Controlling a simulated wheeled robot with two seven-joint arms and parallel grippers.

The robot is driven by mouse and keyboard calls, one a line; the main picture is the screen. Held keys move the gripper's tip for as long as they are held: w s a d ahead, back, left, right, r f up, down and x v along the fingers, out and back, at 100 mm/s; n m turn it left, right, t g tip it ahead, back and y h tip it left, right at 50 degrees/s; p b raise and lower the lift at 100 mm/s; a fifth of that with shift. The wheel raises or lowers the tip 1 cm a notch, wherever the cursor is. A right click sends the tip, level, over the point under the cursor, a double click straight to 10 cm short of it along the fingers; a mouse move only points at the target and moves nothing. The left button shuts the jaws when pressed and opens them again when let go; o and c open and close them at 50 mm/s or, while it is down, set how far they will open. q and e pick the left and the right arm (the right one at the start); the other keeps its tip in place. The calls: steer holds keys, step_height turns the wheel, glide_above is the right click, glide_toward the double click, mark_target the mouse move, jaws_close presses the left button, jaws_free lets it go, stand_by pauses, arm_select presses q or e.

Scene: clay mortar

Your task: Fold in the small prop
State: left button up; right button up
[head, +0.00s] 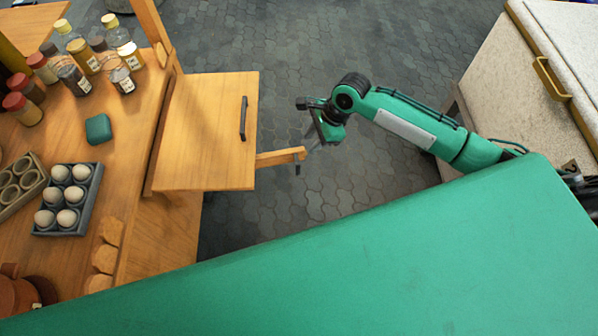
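The small prop (280,157) is a short wooden bar that sticks out to the right from under the edge of a wooden leaf (205,130). A small dark piece hangs at its outer end. The leaf has a black bar handle (243,118) near its right edge. My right gripper (314,146) is just right of the prop's outer end, with a thin pale finger near it. I cannot tell whether it touches the prop, nor how far its fingers are apart. My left gripper is out of view.
The wooden counter (140,175) at the left bears jars and bottles, a teal block (98,128) and an egg tray (92,205). A pale cabinet (520,75) with a brass handle stands at the right. Paved floor (290,60) lies open between them.

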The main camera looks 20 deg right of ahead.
steer(key=shift+m+g, duration=0.4)
steer(key=x, duration=0.3)
steer(key=s+x, duration=0.1)
steer(key=x, duration=0.3)
steer(key=s+a+x, duration=0.1)
steer(key=x, duration=0.3)
steer(key=shift+s+a+p, duration=0.15)
steer(key=shift+a+p, duration=0.05)
steer(key=shift+p, duration=0.2)
jaws_close()
steer(key=shift+r, duration=0.1)
